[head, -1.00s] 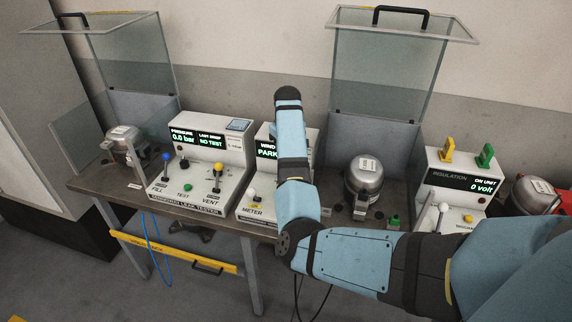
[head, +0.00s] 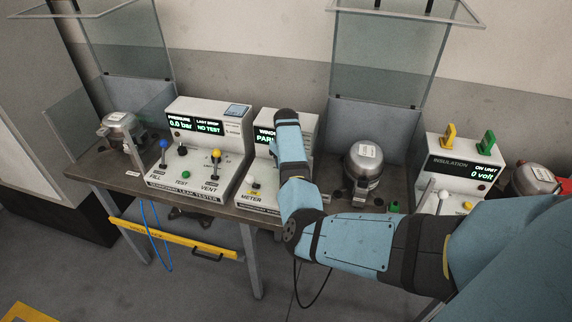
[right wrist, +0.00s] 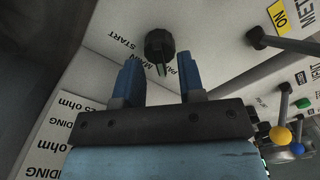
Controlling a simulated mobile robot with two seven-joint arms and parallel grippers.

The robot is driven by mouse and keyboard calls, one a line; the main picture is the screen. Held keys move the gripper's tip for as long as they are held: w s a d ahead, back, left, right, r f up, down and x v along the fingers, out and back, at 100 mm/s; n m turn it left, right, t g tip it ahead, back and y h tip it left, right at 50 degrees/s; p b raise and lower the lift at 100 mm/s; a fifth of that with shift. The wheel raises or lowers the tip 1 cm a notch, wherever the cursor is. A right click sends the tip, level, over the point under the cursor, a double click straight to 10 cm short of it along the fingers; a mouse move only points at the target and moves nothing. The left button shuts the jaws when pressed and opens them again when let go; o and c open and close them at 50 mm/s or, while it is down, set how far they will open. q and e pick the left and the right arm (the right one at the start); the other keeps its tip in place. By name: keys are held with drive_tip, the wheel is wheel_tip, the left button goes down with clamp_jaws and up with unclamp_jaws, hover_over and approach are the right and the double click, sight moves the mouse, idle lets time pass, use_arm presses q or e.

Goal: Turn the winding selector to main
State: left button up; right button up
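The winding selector is a dark round knob (right wrist: 160,44) with a pale green pointer on the white panel of the winding tester, in the right wrist view. Labels are printed around it; START is readable to its left. My right gripper (right wrist: 159,62) is open, its two blue fingers on either side of the pointer end and empty. I cannot tell if they touch the knob. In the head view my right arm covers the knob and part of the winding tester (head: 257,186), whose screen (head: 265,136) is partly hidden and shows PAR. My left gripper is not in view.
The leak tester (head: 205,171) with blue and yellow levers stands further left. A compressor (head: 363,166) and the insulation tester (head: 464,165) are to the right.

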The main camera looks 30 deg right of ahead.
drive_tip(key=shift+f, duration=0.6)
clamp_jaws()
drive_tip(key=shift+r, duration=0.1)
